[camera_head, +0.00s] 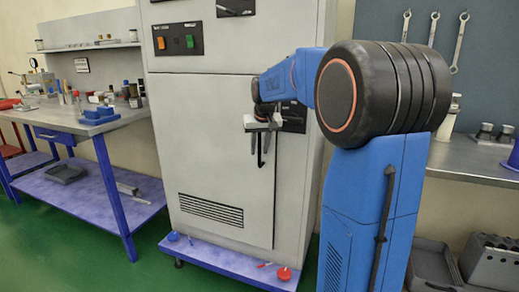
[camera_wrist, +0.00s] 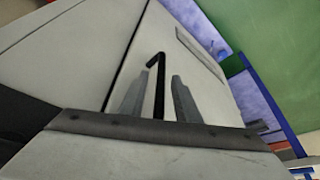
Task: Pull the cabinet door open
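The grey cabinet (camera_head: 215,110) stands in the middle of the head view, and its door (camera_head: 225,165) looks closed. A thin black handle (camera_head: 261,150) runs upright near the door's right edge. My gripper (camera_head: 258,148) is at the handle. In the wrist view, the black handle (camera_wrist: 159,85) lies between the two grey fingers of my gripper (camera_wrist: 158,92). The fingers are apart, with a visible gap on each side of the handle. The lower part of the handle is hidden behind the gripper body.
A blue-legged workbench (camera_head: 85,128) with tools stands at the left. A metal counter (camera_head: 475,168) is at the right, with grey bins (camera_head: 490,262) below. The cabinet stands on a low blue base (camera_head: 225,262) with small items on it. Green floor is free at the front left.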

